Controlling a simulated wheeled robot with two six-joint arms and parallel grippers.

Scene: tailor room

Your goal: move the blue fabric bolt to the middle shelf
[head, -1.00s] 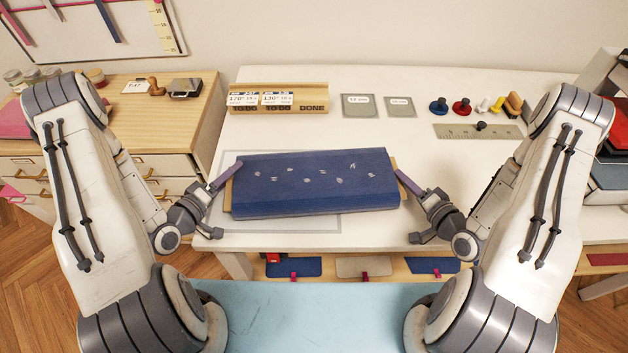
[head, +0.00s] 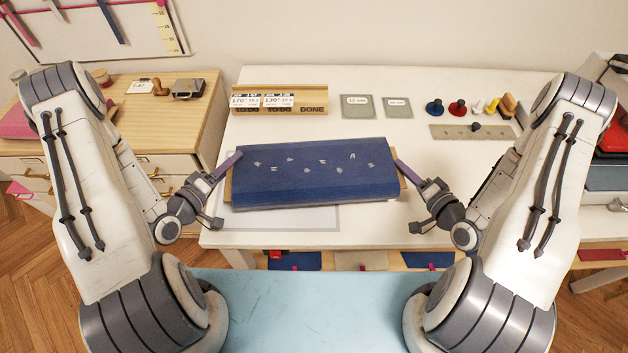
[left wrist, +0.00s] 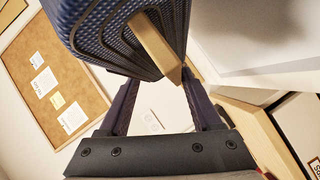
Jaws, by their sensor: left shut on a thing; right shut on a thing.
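The blue fabric bolt (head: 310,185), dark blue with small pale marks, is wound on a tan board whose ends stick out at both sides. It lies level, crosswise in front of me, over the white table; I cannot tell how high. My left gripper (head: 230,163) is shut on the board's left end. In the left wrist view the board end (left wrist: 155,45) sits between the fingers of my left gripper (left wrist: 165,82), with the blue roll (left wrist: 105,30) beyond. My right gripper (head: 402,168) is shut on its right end. The middle shelf cannot be made out.
The white table (head: 370,75) holds a wooden card rack (head: 280,99), two grey plates, coloured spools and a ruler (head: 470,131) behind the bolt. Below its front edge lie folded cloths (head: 295,260) on a low wooden board. A drawer cabinet (head: 190,130) stands left.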

